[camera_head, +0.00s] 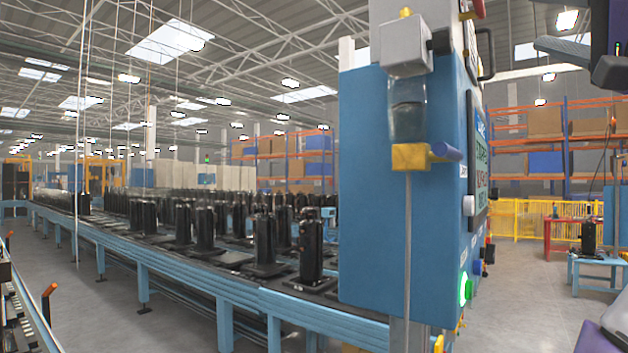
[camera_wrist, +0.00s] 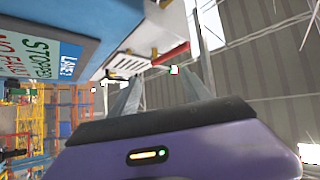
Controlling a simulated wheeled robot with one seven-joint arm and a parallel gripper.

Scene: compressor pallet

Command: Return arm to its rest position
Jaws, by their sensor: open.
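My gripper (camera_wrist: 165,68) shows in the wrist view, its two grey fingers apart with nothing held between them. Its purple housing fills the bottom of that view. The fingers point up toward the grey roof, with the upper end of a blue control cabinet beside them at the left.
A blue-framed conveyor (camera_head: 185,277) carrying several black compressors (camera_head: 311,245) runs along the left. A yellow fence (camera_head: 530,221) and orange racks stand at the right rear. A small blue table (camera_head: 600,261) holds another black compressor (camera_head: 588,236). A red lamp-like part (camera_wrist: 171,54) shows beyond my fingers.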

